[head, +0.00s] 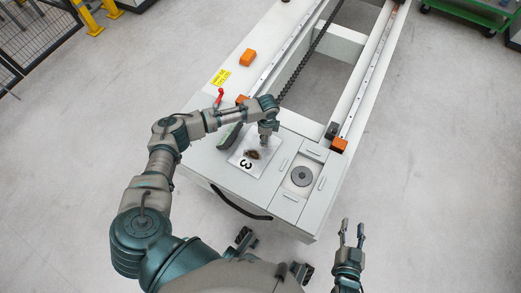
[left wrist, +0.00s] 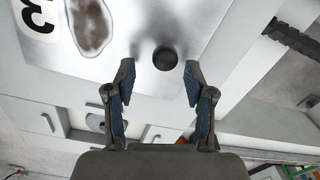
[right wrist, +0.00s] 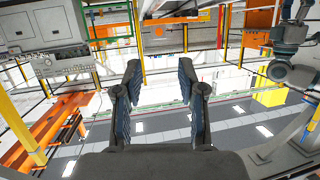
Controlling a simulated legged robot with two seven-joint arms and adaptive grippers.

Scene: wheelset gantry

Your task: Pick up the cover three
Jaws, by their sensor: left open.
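Cover three (head: 240,161) is a light metal plate with a black 3 on a white label and a brown stain, lying on the near end of the white gantry. It fills the top of the left wrist view (left wrist: 115,62). A dark round knob (left wrist: 165,58) stands on it. My left gripper (head: 267,140) is over the cover's far right part. In the left wrist view my left gripper (left wrist: 159,72) is open, with the knob between its fingertips in the picture; I see no contact. My right gripper (head: 352,231) is open and empty, right of the gantry.
Right of the cover is a panel with a round grey disc (head: 302,176) and slim handles. A red lever (head: 219,97), a dark green block (head: 230,135) and orange blocks (head: 248,57) stand on the gantry. A dark cable chain (head: 305,65) runs along it.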

